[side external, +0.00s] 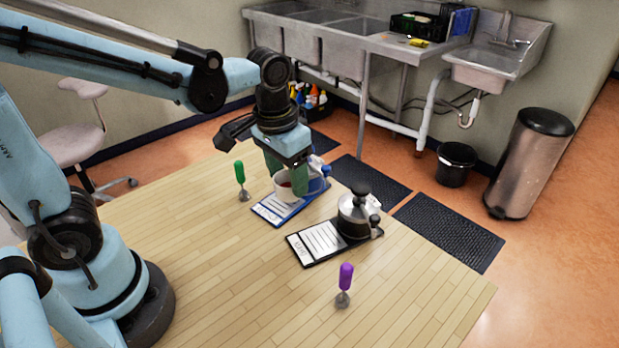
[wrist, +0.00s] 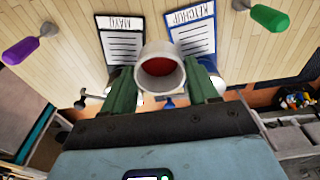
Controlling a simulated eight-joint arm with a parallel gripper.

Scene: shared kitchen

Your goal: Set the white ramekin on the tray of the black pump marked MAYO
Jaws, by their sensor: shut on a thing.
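The white ramekin (side external: 283,190) is between my gripper's green fingers in the side view, with red sauce inside. My gripper (side external: 287,178) is shut on it, over the blue tray (side external: 265,215) beside the partly hidden blue pump (side external: 317,183). Whether it touches that tray I cannot tell. The black pump (side external: 354,214) stands upright to the right on its black tray (side external: 296,251). In the wrist view the ramekin (wrist: 145,68) shows between the fingers. The MAYO card (wrist: 121,45) is left of it and the KETCHUP card (wrist: 192,35) right. The pumps are mostly hidden there.
A green-handled utensil (side external: 240,173) stands left of the blue tray. A purple-handled utensil (side external: 345,278) stands in front of the black tray. Bare table (side external: 230,290) lies at the front. Sinks, a steel bin (side external: 524,165) and floor mats are beyond the table.

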